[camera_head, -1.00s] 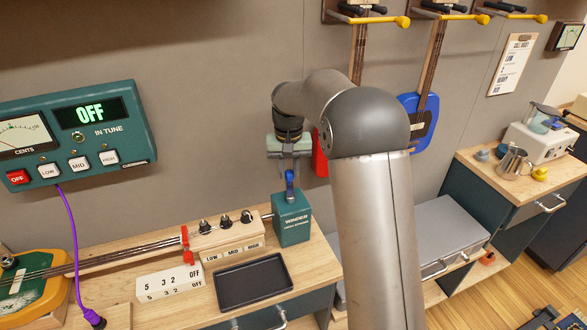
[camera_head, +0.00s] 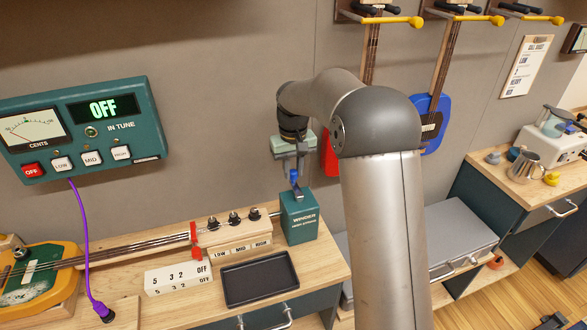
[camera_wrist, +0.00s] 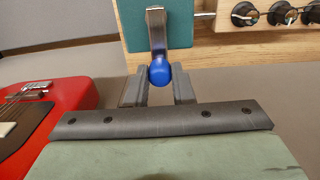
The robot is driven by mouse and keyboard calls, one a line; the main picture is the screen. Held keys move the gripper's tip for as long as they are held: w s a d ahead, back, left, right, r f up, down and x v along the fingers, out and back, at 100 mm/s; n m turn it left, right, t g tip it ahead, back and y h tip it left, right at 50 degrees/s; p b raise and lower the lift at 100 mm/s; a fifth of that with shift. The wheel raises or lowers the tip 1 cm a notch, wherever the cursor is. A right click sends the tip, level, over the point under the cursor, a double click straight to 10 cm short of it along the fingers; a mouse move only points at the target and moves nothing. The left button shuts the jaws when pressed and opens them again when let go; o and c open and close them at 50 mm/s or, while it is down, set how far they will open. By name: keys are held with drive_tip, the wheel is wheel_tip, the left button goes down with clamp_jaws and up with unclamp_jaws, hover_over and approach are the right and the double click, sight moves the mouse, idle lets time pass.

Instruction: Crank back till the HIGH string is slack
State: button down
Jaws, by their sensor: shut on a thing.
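My gripper (camera_head: 293,172) is above the green winder box (camera_head: 299,219), fingers pointing down. It is shut on the blue crank knob (camera_head: 294,177); the knob (camera_wrist: 160,74) also shows between the fingers in the wrist view, on its metal crank arm (camera_wrist: 156,32). A thin shaft joins the winder to the headstock, near the HIGH tuner (camera_head: 254,215). The strings (camera_head: 140,248) run left along the neck; I cannot tell the HIGH string's slack. The tuner box (camera_head: 80,128) shows OFF on its display.
A black tray (camera_head: 260,280) and a number card (camera_head: 178,277) lie on the bench in front of the headstock. A red guitar (camera_wrist: 40,120) hangs close behind my gripper. A grey case (camera_head: 455,235) lies to the right. A purple cable (camera_head: 83,240) hangs at the left.

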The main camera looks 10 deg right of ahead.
sight(293, 171)
drive_tip(key=c, duration=1.3)
unclamp_jaws()
drive_tip(key=shift+o, duration=0.2)
drive_tip(key=shift+r, duration=0.1)
wheel_tip(293, 171, up, 17)
drive_tip(key=shift+r, duration=0.15)
drive_tip(key=s+d+f, duration=0.1)
drive_tip(key=s+f, duration=0.4)
drive_tip(key=s, duration=0.6)
drive_tip(key=s+d+f+m, duration=0.1)
drive_tip(key=s+f, duration=0.5)
drive_tip(key=s, duration=0.6)
drive_tip(key=s+d+f, duration=0.1)
drive_tip(key=s+f, duration=0.4)
drive_tip(key=s, duration=0.7)
drive_tip(key=shift+s+f+m+t, duration=0.25)
drive_tip(key=shift+f+m+t, duration=0.05)
drive_tip(key=shift+f+m, duration=0.1)
